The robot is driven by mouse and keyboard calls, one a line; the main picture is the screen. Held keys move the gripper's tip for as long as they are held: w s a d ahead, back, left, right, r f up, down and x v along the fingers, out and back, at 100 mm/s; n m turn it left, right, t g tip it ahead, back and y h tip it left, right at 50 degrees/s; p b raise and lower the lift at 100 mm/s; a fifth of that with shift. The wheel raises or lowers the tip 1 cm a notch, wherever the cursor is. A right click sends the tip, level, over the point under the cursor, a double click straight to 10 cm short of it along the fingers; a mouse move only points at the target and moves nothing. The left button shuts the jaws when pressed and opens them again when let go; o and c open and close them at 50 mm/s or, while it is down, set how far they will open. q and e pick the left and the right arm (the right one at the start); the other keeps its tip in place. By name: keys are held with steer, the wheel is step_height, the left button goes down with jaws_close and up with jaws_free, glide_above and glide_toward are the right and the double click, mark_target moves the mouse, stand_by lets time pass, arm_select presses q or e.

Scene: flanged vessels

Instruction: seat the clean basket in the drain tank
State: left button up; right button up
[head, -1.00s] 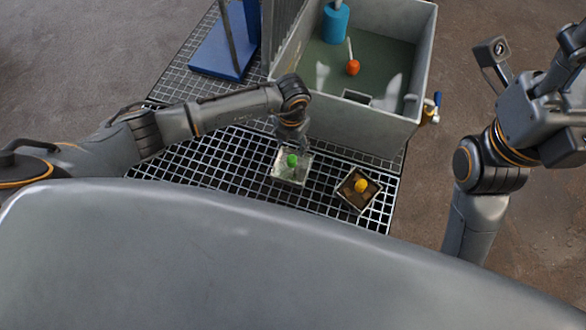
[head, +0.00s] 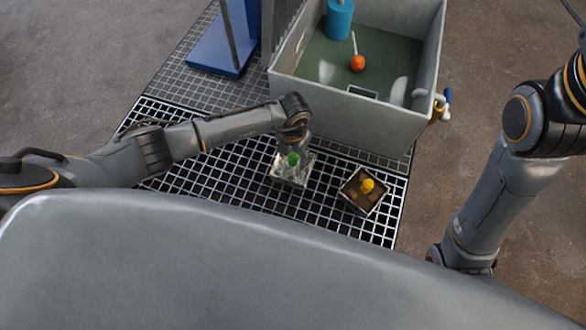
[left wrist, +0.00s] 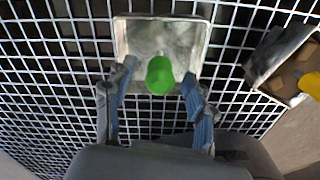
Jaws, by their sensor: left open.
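The clean-looking basket (head: 287,180) is a pale square tray with a green knob (head: 293,159). It rests on the grating below my left gripper (head: 291,150). In the left wrist view the basket (left wrist: 190,38) and its green knob (left wrist: 160,75) lie ahead of my open left gripper (left wrist: 155,105), with the knob between the fingers in the picture; no contact shows. A second basket (head: 352,198) has a brown inside and a yellow knob (head: 367,186). The grey-walled tank (head: 350,118) holds greenish liquid and an orange ball on a rod (head: 357,63). My right gripper is out of view.
The black-and-white grating (head: 235,168) carries the baskets and tank. A blue stand (head: 212,58) is at the back left. A blue cylinder (head: 339,18) is in the tank. A valve with a blue handle (head: 443,104) sticks out at the tank's right corner.

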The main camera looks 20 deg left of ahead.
arm_select(q)
jaws_close()
steer(key=shift+r, duration=0.1)
stand_by(0.4)
